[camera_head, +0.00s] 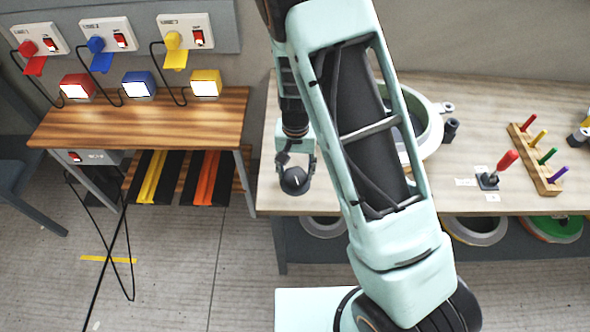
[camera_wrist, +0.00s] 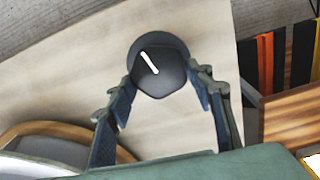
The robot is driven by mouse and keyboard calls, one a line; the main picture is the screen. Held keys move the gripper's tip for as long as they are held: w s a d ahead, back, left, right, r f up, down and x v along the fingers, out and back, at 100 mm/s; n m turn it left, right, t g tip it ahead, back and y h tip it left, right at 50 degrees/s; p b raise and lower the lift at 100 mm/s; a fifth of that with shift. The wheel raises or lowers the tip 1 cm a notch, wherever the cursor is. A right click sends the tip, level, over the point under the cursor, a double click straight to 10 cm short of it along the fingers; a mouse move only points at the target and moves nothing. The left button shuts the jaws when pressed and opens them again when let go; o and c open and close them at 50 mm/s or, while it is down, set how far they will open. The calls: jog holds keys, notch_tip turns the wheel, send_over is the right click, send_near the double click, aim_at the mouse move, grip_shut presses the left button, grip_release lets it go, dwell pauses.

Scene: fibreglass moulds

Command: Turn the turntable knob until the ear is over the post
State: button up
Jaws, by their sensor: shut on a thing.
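The turntable knob (camera_head: 294,181) is dark and round with a white pointer line, near the left end of the long bench. My gripper (camera_head: 296,170) comes down on it from above. In the wrist view the knob (camera_wrist: 160,72) sits between the two fingers of my gripper (camera_wrist: 165,86), which are shut on it; its line slants from upper left to lower right. The turntable's pale round mould (camera_head: 432,132) is partly hidden behind my arm.
A red-handled lever (camera_head: 507,161) and a wooden rack (camera_head: 535,160) of coloured pegs stand at right on the bench (camera_head: 470,185). A wooden table (camera_head: 145,125) with red, blue and yellow lamps stands at left. Round moulds lie under the bench. Bench space around the knob is clear.

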aim_at(296, 173)
jog(key=shift+m, duration=1.5)
jog(key=o, duration=1.2)
jog(key=shift+d, duration=0.1)
jog(key=shift+c, duration=0.2)
jog(key=shift+r, duration=0.1)
notch_tip(296, 173, up, 12)
